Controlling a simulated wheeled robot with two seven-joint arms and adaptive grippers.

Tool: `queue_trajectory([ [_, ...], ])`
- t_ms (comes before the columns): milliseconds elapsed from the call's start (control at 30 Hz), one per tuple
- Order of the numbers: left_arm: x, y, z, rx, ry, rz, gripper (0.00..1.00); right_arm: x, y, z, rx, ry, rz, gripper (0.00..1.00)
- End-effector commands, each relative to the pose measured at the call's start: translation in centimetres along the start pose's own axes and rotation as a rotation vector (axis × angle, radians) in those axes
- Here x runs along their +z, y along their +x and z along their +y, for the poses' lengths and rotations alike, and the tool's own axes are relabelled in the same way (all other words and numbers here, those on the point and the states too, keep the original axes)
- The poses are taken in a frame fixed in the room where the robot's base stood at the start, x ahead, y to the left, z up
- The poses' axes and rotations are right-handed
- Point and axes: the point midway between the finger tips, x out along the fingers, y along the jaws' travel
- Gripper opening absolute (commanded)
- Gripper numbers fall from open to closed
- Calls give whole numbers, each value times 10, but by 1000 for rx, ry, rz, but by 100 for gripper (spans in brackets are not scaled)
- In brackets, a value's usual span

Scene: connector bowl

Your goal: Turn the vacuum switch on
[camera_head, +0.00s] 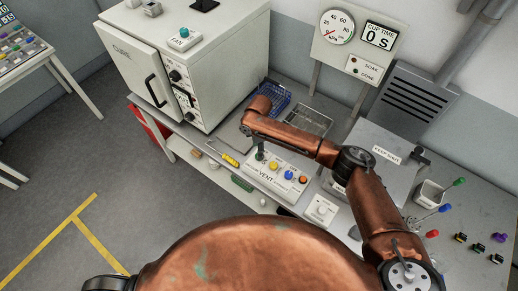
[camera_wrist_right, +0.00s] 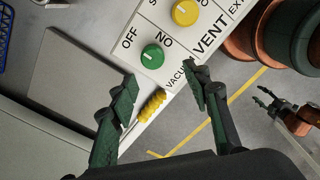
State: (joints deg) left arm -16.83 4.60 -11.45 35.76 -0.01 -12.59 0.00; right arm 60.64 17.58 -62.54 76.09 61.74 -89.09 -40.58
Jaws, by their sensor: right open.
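The white switch panel (camera_head: 280,181) lies on the bench in the head view, with yellow, blue and orange knobs. The green knob (camera_wrist_right: 152,56) beside the partly visible "VACU" label shows in the right wrist view; its white mark runs nearly up the picture. OFF is printed to its upper left. My right gripper (camera_wrist_right: 160,83) is open and empty, its fingertips apart on either side below the green knob in the picture. The head view mostly hides this gripper. My left gripper (camera_wrist_right: 265,99) is far off at the right of the wrist view, fingers spread, away from the panel.
The yellow knob (camera_wrist_right: 186,12) sits close to the green one. A yellow-handled screwdriver (camera_head: 230,160) lies beside the panel. A white oven (camera_head: 190,70), blue basket (camera_head: 272,99) and metal tray (camera_head: 309,120) stand behind. A kPa gauge (camera_head: 337,27) hangs at the back.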

Motion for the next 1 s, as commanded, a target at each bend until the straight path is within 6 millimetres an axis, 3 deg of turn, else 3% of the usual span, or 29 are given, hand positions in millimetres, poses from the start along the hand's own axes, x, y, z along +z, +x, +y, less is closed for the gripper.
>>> queue_trajectory([
  [167, 5, -1, 0, 0, -1, -6, 41, 8, -2, 7, -4, -11, -25, 44],
  [633, 14, -6, 1, 1, -3, -18, 41, 8, 62, 7, -2, -9, -22, 44],
  [1000, 6, -5, 1, 1, -1, -7, 41, 8, 70, 7, -1, -10, -22, 44],
])
